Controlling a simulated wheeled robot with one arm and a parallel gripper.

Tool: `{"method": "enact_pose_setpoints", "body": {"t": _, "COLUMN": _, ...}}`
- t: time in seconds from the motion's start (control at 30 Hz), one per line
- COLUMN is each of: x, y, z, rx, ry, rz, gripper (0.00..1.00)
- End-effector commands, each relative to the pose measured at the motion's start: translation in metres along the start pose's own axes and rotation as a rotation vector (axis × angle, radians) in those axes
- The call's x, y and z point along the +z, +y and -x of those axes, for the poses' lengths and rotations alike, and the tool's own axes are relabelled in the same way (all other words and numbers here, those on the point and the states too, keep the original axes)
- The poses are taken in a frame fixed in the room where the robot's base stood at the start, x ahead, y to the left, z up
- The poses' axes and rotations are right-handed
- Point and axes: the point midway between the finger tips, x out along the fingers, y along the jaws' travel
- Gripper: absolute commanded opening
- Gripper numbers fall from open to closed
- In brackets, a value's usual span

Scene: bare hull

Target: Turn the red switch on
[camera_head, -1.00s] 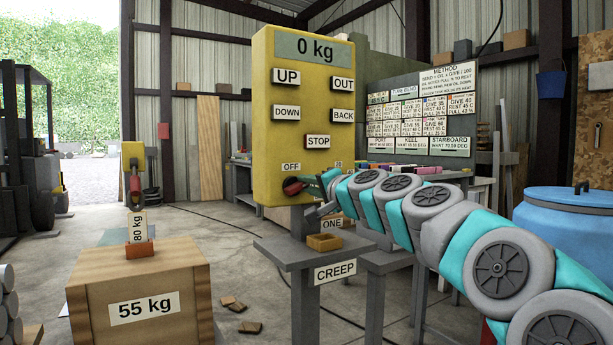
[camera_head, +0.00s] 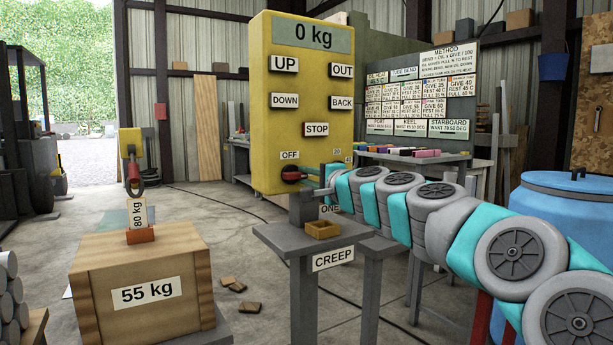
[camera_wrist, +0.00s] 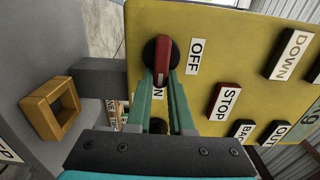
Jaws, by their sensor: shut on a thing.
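The red switch (camera_head: 291,174) is a red handle on a dark round base, low on the yellow panel (camera_head: 258,110), below the OFF label (camera_head: 290,155). In the wrist view the red handle (camera_wrist: 165,58) points down the picture from its base, with the OFF label (camera_wrist: 195,56) to its right. My gripper (camera_wrist: 161,78) is shut on the end of the handle, one teal finger on each side. A partly covered label ending in N (camera_wrist: 158,93) shows between the fingers. In the head view my gripper (camera_head: 318,177) reaches the switch from the right, and the contact is small there.
The panel also carries UP, DOWN, OUT, BACK and STOP buttons (camera_head: 316,129) and a 0 kg display (camera_head: 313,36). A grey stand (camera_head: 275,236) with a small tan open box (camera_head: 322,229) is below. A 55 kg crate (camera_head: 200,290) stands at left.

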Motion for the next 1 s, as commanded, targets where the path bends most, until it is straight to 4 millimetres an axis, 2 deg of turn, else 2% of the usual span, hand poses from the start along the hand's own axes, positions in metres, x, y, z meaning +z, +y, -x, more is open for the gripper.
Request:
{"method": "enact_pose_setpoints", "body": {"t": 0.2, "x": -0.001, "y": 0.001, "z": 0.0, "rx": 0.0, "ry": 0.002, "rz": -0.001, "gripper": 0.0}}
{"method": "enact_pose_setpoints", "body": {"t": 0.23, "x": -0.001, "y": 0.001, "z": 0.0, "rx": 0.0, "ry": 0.001, "rz": -0.001, "gripper": 0.23}}
{"method": "enact_pose_setpoints", "body": {"t": 0.47, "x": -0.001, "y": 0.001, "z": 0.0, "rx": 0.001, "ry": 0.001, "rz": 0.0, "gripper": 0.49}}
{"method": "enact_pose_setpoints", "body": {"t": 0.77, "x": 0.0, "y": 0.001, "z": 0.001, "rx": 0.0, "ry": 0.001, "rz": 0.0, "gripper": 0.5}}
{"method": "enact_pose_setpoints", "body": {"t": 1.0, "x": -0.001, "y": 0.001, "z": 0.024, "rx": 0.0, "ry": 0.001, "rz": 0.0, "gripper": 0.5}}
